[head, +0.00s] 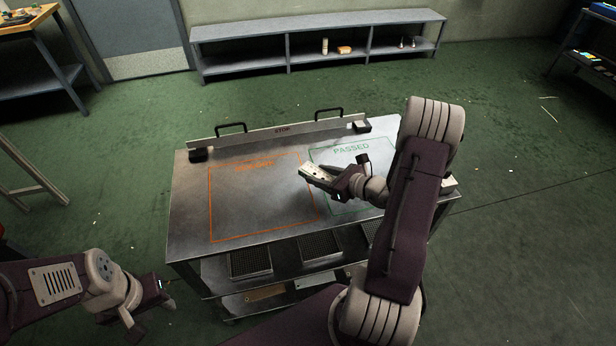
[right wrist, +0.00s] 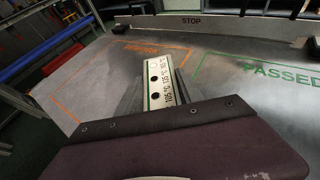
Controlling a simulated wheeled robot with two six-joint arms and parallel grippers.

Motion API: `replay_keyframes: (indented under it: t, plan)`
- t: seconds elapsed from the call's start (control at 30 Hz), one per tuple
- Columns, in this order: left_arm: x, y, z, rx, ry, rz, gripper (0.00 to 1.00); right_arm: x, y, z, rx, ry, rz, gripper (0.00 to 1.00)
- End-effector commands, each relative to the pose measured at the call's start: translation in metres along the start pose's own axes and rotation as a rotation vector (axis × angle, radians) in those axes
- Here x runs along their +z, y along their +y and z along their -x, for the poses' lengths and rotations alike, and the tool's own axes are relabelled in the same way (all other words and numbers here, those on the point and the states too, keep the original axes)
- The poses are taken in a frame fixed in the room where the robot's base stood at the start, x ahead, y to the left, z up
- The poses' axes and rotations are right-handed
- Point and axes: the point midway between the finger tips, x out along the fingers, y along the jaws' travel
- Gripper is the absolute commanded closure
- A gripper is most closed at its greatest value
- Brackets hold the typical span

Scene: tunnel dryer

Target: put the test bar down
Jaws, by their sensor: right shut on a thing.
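My right gripper (head: 335,180) is shut on the test bar (head: 312,171), a pale flat bar with green edges. In the right wrist view, the bar (right wrist: 158,86) shows black dots and printed temperatures, and points away between the fingers of my right gripper (right wrist: 158,92). The bar is over the metal table (head: 190,220), near the line between the orange outline (head: 212,205) and the green PASSED outline (head: 350,150). I cannot tell whether it touches the top. My left gripper (head: 148,308) is low at the left, away from the table; its jaws are unclear.
A STOP rail (head: 283,130) with two black handles runs along the table's back edge. Dark trays (head: 250,262) stand on the shelf below. The area inside the orange outline looks bare. A long grey bench (head: 320,25) stands by the far wall.

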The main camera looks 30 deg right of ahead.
Motion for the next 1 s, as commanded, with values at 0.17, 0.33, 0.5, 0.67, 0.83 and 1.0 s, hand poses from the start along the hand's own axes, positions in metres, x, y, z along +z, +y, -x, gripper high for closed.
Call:
replay_keyframes:
  t: [0.17, 0.33, 0.5, 0.67, 0.83, 1.0]
  plan:
    - [0.005, -0.001, -0.044, 0.0, 0.0, 0.0, 0.64, 0.028, -0.073, 0.013, -0.161, -0.007, -0.046, 1.0]
    - [0.007, -0.001, -0.068, 0.0, 0.0, 0.0, 0.64, 0.051, -0.103, 0.034, -0.207, -0.003, -0.073, 1.0]
    - [0.007, -0.001, -0.07, 0.0, 0.0, 0.0, 0.64, 0.052, -0.106, 0.04, -0.215, 0.0, -0.088, 1.0]
    - [0.008, -0.002, -0.077, 0.0, 0.0, 0.0, 0.64, 0.047, -0.095, 0.022, -0.207, 0.0, -0.087, 1.0]
    - [0.01, -0.002, -0.095, 0.0, 0.0, 0.0, 0.64, 0.033, -0.067, -0.027, -0.204, 0.0, -0.088, 1.0]
    - [0.011, -0.002, -0.105, 0.0, 0.0, 0.0, 0.64, 0.025, -0.046, -0.065, -0.206, 0.001, -0.087, 1.0]
